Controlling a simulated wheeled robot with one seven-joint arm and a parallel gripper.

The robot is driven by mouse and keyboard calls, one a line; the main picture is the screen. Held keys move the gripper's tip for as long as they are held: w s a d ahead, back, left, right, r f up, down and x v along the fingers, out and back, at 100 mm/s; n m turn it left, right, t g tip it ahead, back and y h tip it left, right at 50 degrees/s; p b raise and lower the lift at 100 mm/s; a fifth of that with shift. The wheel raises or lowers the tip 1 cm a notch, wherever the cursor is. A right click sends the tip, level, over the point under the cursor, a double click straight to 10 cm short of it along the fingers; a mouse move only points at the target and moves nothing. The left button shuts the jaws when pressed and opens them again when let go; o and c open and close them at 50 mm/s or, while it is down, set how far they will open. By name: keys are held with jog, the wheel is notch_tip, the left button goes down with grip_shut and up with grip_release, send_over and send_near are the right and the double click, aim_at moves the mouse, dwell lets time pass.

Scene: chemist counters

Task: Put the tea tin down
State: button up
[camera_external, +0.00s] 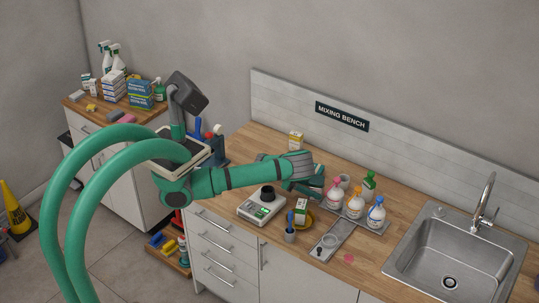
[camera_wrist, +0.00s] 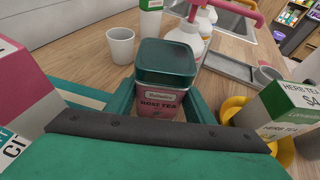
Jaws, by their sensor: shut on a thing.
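The tea tin (camera_wrist: 163,83) has a dark green lid, a pink body and a label that reads as rose tea. It is upright between the fingers of my gripper (camera_wrist: 160,108) in the wrist view. The gripper is shut on it. The tin's base is hidden behind the gripper, so I cannot tell whether it touches the counter. In the external view my gripper (camera_external: 308,186) is over the wooden counter (camera_external: 260,150), left of the pump bottles. The tin cannot be made out there.
A white cup (camera_wrist: 120,46) stands behind the tin. Pump bottles (camera_external: 355,205) stand on a grey tray (camera_external: 379,228) to the right. A herb tea box (camera_external: 301,211) is at a yellow dish (camera_external: 311,222), near a scale (camera_external: 258,214). Clear wood lies behind the arm.

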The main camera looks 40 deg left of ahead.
jog(key=o, duration=1.2)
jog(key=shift+c, duration=0.2)
jog(key=v, duration=1.2)
jog(key=shift+s+r, duration=0.1)
jog(key=shift+r, duration=0.05)
jog(key=shift+c, duration=0.4)
